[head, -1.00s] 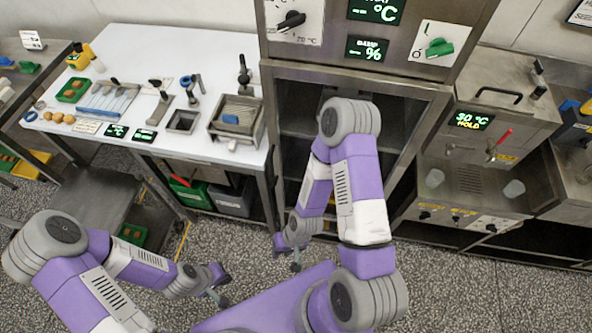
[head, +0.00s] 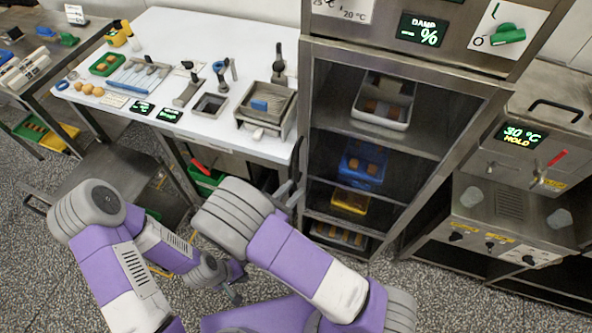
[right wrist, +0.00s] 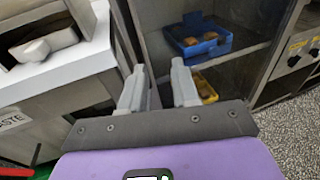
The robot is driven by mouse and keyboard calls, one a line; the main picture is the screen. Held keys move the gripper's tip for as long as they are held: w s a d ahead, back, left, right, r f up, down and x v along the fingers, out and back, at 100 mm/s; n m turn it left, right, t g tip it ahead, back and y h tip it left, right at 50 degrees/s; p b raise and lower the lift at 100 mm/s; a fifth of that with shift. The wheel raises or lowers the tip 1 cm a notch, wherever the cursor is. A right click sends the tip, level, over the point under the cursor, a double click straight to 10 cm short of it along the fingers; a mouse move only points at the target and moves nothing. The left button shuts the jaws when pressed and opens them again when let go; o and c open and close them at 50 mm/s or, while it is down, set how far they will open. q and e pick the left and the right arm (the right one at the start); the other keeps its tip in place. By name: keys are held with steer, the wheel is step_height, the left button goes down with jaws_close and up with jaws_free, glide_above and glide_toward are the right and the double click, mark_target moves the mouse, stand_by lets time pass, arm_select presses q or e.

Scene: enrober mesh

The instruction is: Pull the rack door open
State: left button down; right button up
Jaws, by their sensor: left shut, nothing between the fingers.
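The rack (head: 400,65) is a tall steel cabinet right of the white table in the head view. No panel covers its front, and its shelves show clearly. A narrow dark upright strip (right wrist: 126,35) stands at its left side in the right wrist view; I cannot tell whether it is the door edge-on or the frame post. My right gripper (right wrist: 158,80) is open by that left side, fingers apart, with nothing clearly held between them. In the head view it is mostly hidden behind its arm. My left gripper (head: 237,288) is shut and empty, low over the floor.
The rack holds a white tray (head: 393,122), a blue tray (head: 361,165) and a yellow tray (head: 350,201). The white table (head: 215,145) with tools is at left; a steel machine (head: 515,205) stands at right. Speckled floor lies in front.

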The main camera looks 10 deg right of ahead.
steer(key=a+r+t, duration=0.2)
steer(key=n+b, duration=0.1)
glide_above(297, 181)
steer(key=shift+w+d, duration=0.1)
steer(key=shift+w, duration=0.2)
jaws_close()
